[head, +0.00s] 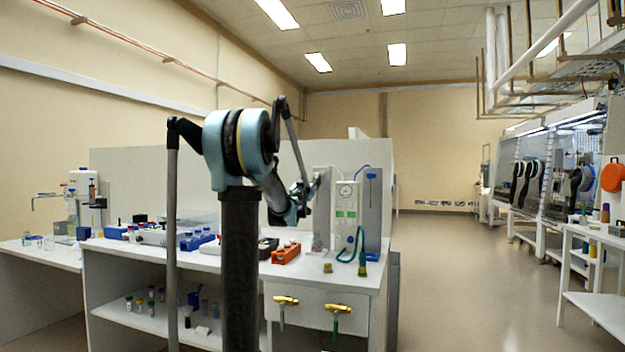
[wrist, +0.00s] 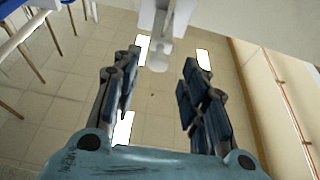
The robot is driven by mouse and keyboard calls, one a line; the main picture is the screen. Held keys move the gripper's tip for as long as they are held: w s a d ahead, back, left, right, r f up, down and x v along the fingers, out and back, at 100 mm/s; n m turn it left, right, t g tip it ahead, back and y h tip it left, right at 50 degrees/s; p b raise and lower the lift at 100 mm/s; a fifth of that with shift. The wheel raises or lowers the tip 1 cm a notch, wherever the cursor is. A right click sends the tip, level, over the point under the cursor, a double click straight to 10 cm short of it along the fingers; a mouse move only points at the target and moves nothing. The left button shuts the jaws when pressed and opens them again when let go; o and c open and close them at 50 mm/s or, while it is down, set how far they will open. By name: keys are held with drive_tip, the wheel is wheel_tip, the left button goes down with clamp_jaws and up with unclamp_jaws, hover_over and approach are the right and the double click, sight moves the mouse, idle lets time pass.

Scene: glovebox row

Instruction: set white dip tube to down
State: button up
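In the wrist view a white rounded cylindrical piece (wrist: 159,52) hangs from a white block at the top centre. It may be the white dip tube, but I cannot be sure. My gripper (wrist: 163,66) is open, its two dark padded fingers well apart on either side of this piece's line. I see nothing held, and whether the fingertips reach the piece is unclear. In the head view my gripper (head: 310,188) is small, up against the upper part of a grey upright panel (head: 322,226) on the bench. No dip tube can be made out there.
Beside the panel stand a white gauge board (head: 346,205) and a blue-grey panel (head: 373,205). An orange block (head: 286,254) and bottles crowd the bench (head: 340,277). Brass taps (head: 286,301) stick out in front. The floor (head: 470,275) to the right is clear.

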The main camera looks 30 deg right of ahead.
sight(314, 175)
drive_tip(key=shift+x, duration=2.55)
drive_tip(key=shift+c, duration=0.2)
clamp_jaws()
